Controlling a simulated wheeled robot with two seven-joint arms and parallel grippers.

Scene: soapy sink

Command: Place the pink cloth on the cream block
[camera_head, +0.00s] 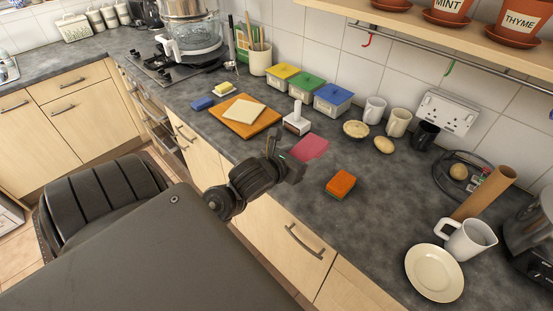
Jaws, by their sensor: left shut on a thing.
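The pink cloth (309,148) is a flat pink piece over the grey worktop, right beside my left gripper's fingers. My left gripper (281,152) is shut on the cloth at its left edge; the fingers partly hide the grip. I cannot tell whether the cloth's far part touches the worktop. The cream block (243,111) is a flat pale slab lying on an orange board (233,120), farther back and to the left of the cloth. My right gripper is not in view.
A white-handled brush (296,121) stands between the board and the cloth. An orange sponge (341,184) lies to the right. Lidded tubs (307,91) and mugs (375,109) line the wall. A blue sponge (202,103) lies left of the board.

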